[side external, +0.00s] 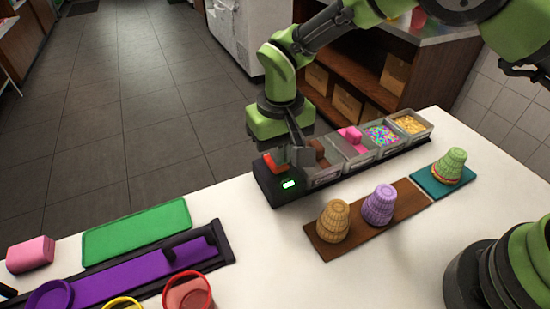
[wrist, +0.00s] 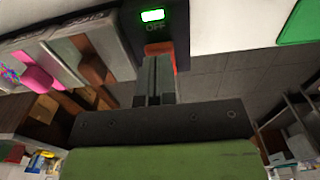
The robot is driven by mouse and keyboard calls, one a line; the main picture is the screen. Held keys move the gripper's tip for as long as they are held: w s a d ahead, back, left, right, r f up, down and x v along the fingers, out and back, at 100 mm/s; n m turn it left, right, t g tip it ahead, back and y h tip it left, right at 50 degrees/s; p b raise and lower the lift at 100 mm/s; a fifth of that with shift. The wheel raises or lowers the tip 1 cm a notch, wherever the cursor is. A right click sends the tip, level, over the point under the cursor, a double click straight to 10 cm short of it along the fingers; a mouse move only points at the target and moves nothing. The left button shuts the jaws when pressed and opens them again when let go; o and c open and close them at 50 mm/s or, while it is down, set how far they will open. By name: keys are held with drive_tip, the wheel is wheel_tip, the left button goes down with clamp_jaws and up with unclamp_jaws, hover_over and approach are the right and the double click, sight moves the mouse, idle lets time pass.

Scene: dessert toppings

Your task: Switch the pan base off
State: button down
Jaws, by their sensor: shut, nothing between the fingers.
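The black pan base (side external: 268,186) runs along the back of the white counter, holding a row of topping pans. At its near end a small display (side external: 289,184) glows green; it also shows in the wrist view (wrist: 152,15), with the word OFF beside it. An orange-red switch (side external: 274,162) sits on this end, partly hidden behind my fingers in the wrist view (wrist: 160,47). My gripper (wrist: 153,60) is shut and empty, its fingertips right at the switch. I cannot tell whether they touch it.
Pans hold brown blocks, pink blocks, sprinkles (side external: 380,135) and yellow pieces (side external: 409,124). Waffle cups stand on a brown board (side external: 395,215) and a teal board (side external: 425,180). A green mat (side external: 135,232) and a purple tray (side external: 125,280) lie at left. Bare counter lies between.

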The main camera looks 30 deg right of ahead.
drive_tip(key=shift+f, duration=0.7)
idle(0.3)
drive_tip(key=shift+r, duration=3.55)
drive_tip(key=s+d+r+m+t+y, duration=0.1)
drive_tip(key=s+d+r+t, duration=0.15)
drive_tip(key=d+r, duration=0.4)
drive_tip(key=s+d+r+m+t+y, duration=0.1)
drive_tip(key=s+d+r, duration=0.3)
drive_tip(key=r, duration=0.6)
drive_tip(key=s+d+m+t, duration=0.1)
drive_tip(key=s+d+t, duration=0.1)
drive_tip(key=s, duration=0.5)
drive_tip(key=s+d+r+m+t, duration=0.1)
drive_tip(key=s+d, duration=0.3)
drive_tip(key=s, duration=0.3)
drive_tip(key=shift+s+d+r+t, duration=0.15)
drive_tip(key=shift+s+r+t, duration=0.15)
drive_tip(key=shift+s+t, duration=0.1)
